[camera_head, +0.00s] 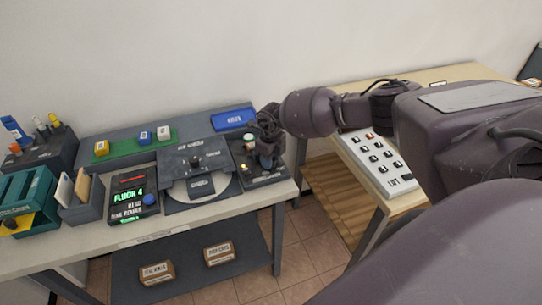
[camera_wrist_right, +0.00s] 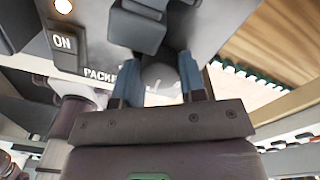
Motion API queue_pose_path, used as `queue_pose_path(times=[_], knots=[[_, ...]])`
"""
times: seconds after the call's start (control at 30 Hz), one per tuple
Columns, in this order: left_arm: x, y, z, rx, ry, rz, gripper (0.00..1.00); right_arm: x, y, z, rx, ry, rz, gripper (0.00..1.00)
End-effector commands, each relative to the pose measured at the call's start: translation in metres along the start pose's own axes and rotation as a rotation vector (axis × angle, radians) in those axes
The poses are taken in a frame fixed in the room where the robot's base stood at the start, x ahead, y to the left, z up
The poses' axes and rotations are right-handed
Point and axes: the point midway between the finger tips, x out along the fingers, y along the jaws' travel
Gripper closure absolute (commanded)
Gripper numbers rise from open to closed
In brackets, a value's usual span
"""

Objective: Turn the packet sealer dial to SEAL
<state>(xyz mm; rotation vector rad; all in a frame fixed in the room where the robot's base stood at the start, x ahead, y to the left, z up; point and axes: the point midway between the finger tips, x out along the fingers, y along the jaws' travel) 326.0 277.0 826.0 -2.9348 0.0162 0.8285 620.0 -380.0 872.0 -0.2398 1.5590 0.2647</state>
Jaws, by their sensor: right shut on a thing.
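The packet sealer (camera_head: 262,183) is a dark box at the right end of the left table. It also shows in the right wrist view (camera_wrist_right: 92,30), with an ON label, a lit lamp and partly hidden lettering starting "PACK". My right gripper (camera_head: 266,158) is over the sealer's right part, and its arm covers much of it. In the wrist view its two bluish fingers (camera_wrist_right: 160,82) are shut on a grey rounded knob, the dial (camera_wrist_right: 160,72). The dial's pointer and the SEAL mark cannot be made out. My left gripper is not in view.
A white button panel (camera_head: 376,160) is on the right table. Two labelled blocks lie on the shelf below.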

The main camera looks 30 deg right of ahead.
Motion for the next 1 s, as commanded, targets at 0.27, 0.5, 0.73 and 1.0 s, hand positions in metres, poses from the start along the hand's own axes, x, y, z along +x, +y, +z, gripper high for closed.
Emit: queue_pose_path(times=[0.27,0.5,0.73,1.0], knots=[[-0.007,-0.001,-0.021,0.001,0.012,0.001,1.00,-0.003,0.000,0.001,0.263,-0.006,0.000,0.86],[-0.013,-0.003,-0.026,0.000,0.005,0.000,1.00,-0.003,0.000,0.000,0.464,-0.008,0.001,0.86],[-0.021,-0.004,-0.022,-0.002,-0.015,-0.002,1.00,-0.002,0.000,0.001,0.604,-0.011,0.001,0.86],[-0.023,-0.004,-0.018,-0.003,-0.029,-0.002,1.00,-0.001,0.000,0.001,0.688,-0.013,0.001,0.86]])
